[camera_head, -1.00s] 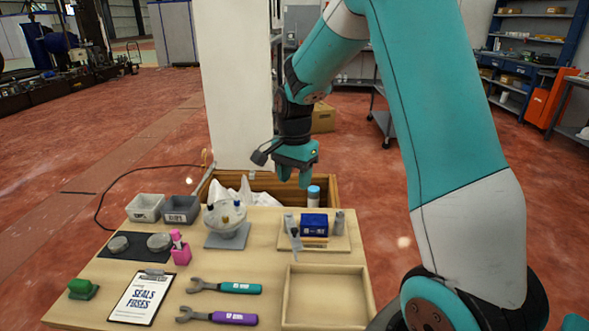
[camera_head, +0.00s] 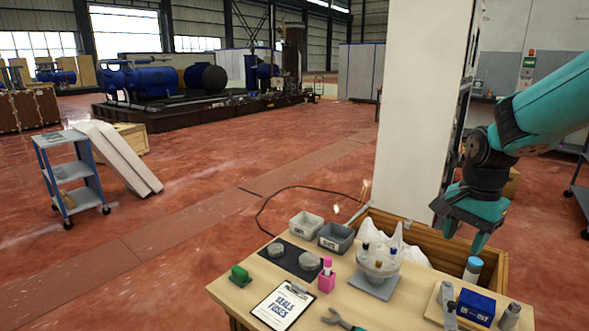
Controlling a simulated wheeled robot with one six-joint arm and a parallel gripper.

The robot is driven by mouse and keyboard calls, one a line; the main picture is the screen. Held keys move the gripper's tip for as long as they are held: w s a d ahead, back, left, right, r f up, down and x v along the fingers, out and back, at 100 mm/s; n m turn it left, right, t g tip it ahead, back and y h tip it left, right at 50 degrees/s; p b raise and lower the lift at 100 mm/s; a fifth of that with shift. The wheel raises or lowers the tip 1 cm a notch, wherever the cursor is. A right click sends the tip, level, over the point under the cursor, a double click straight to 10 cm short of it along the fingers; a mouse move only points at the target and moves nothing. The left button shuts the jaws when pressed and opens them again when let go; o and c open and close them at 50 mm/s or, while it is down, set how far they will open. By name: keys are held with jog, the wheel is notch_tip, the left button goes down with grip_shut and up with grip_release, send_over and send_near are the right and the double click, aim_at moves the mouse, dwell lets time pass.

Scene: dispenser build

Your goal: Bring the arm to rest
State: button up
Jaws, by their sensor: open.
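My gripper (camera_head: 464,236) hangs at the right of the view on my teal arm, fingers pointing down. It is open and I see nothing between its fingers. It is above the wooden crate (camera_head: 493,272) behind the table, over the white bottle with a blue cap (camera_head: 472,268). I cannot tell its exact height over the bottle. The wooden table (camera_head: 235,299) fills the lower right, cut off by the bottom edge.
A white pillar (camera_head: 425,110) stands behind. Open red floor (camera_head: 150,270) lies left.

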jog(key=s+a+r+n+y, duration=0.2)
jog(key=s+a+r+n, duration=0.1)
jog(key=s+a+n, duration=0.6)
jog(key=s+a+r+n+y, duration=0.1)
jog(key=s+a+r+n, duration=0.2)
jog(key=s+a+n, duration=0.7)
jog(key=s+a, duration=0.2)
jog(key=s, duration=0.1)
jog(key=shift+s+a+r+n+y+p, duration=0.2)
jog(key=shift+s+a+n+y+p, duration=0.1)
jog(key=shift+s+y, duration=0.1)
